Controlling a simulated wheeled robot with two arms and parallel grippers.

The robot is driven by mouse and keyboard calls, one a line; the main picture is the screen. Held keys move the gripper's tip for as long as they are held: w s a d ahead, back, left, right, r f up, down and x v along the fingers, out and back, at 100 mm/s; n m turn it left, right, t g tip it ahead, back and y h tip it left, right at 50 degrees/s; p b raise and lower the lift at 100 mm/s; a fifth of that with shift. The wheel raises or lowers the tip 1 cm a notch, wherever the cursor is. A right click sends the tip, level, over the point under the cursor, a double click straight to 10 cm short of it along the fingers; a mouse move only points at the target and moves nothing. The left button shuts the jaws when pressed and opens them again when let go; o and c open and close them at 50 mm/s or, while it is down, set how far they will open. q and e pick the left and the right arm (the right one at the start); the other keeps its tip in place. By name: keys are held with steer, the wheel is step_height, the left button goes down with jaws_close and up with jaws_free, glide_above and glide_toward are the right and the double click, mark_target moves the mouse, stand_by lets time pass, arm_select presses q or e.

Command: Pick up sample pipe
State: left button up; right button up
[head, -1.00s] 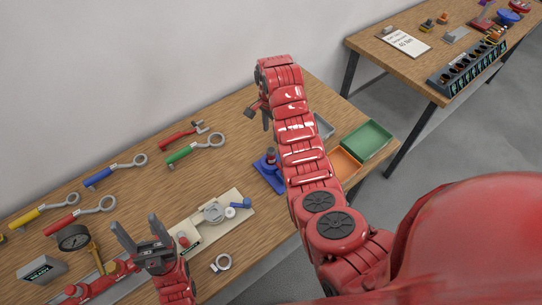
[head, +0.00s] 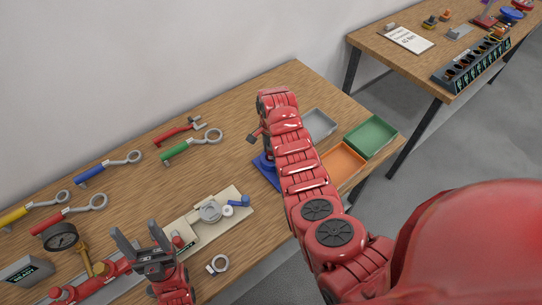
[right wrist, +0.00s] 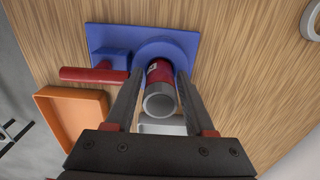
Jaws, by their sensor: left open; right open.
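The sample pipe (right wrist: 161,82) appears to be the red tube with a grey open end, standing in a round blue holder in the right wrist view. My right gripper (right wrist: 160,74) is open, with one finger on each side of the tube; I cannot tell whether they touch it. In the head view the blue holder base (head: 266,175) shows beside my right arm, which hides most of the tube. My left gripper (head: 136,234) is open and empty above the front left of the table.
Orange (head: 341,164), green (head: 371,137) and grey (head: 319,123) trays stand at the table's right end. Several coloured-handled wrenches (head: 190,147) lie at the back left. A beige board (head: 222,221) lies near my left gripper.

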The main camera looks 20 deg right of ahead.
steer(key=shift+r, duration=0.1)
steer(key=shift+c, duration=0.9)
jaws_close()
